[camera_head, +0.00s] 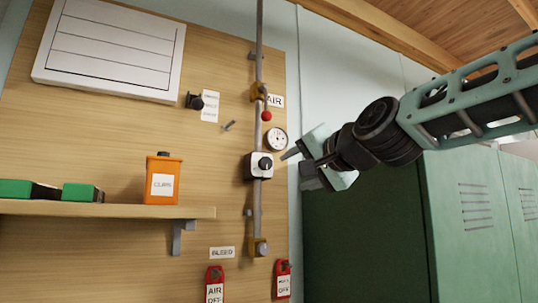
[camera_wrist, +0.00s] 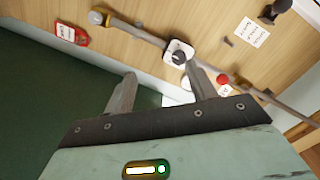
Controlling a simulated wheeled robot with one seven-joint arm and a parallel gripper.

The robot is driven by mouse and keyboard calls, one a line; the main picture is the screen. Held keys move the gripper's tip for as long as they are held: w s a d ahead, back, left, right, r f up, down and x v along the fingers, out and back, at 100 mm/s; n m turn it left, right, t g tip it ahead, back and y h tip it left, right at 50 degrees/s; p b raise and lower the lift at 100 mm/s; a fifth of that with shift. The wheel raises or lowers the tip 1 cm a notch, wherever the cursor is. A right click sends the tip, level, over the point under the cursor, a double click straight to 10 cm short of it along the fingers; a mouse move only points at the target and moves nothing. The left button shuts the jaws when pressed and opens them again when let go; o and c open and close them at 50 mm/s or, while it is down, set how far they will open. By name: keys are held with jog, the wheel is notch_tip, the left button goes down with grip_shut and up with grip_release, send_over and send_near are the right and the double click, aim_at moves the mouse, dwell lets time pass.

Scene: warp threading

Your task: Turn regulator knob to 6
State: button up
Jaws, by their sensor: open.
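The regulator knob (camera_head: 265,164) is black with a pale pointer mark, on a white square body on a vertical pipe fixed to the wooden board. It also shows in the wrist view (camera_wrist: 178,57), beyond my fingertips. A round white gauge (camera_head: 276,139) sits just above and right of it; in the wrist view a finger mostly hides the gauge. My gripper (camera_head: 292,168) is to the right of the knob, open and empty, and appears apart from it. In the wrist view its two fingers (camera_wrist: 160,78) are spread wide. The knob's setting is too small to read.
A red-knobbed valve (camera_head: 266,112) is higher on the pipe, beside an AIR label. Red tags (camera_head: 215,284) hang below. A shelf (camera_head: 120,209) with an orange container (camera_head: 163,180) is at left. Green lockers (camera_head: 470,220) stand at right.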

notch_tip(320, 180, up, 5)
jog(key=d+m+t, duration=0.1)
jog(key=d+t, duration=0.1)
jog(key=p, duration=0.6)
send_near(267, 163)
jog(key=x, duration=0.7)
jog(key=shift+w+r, duration=0.2)
jog(key=shift+w, duration=0.05)
jog(key=shift+x, duration=0.85)
jog(key=shift+f, duration=0.15)
jog(key=c, duration=1)
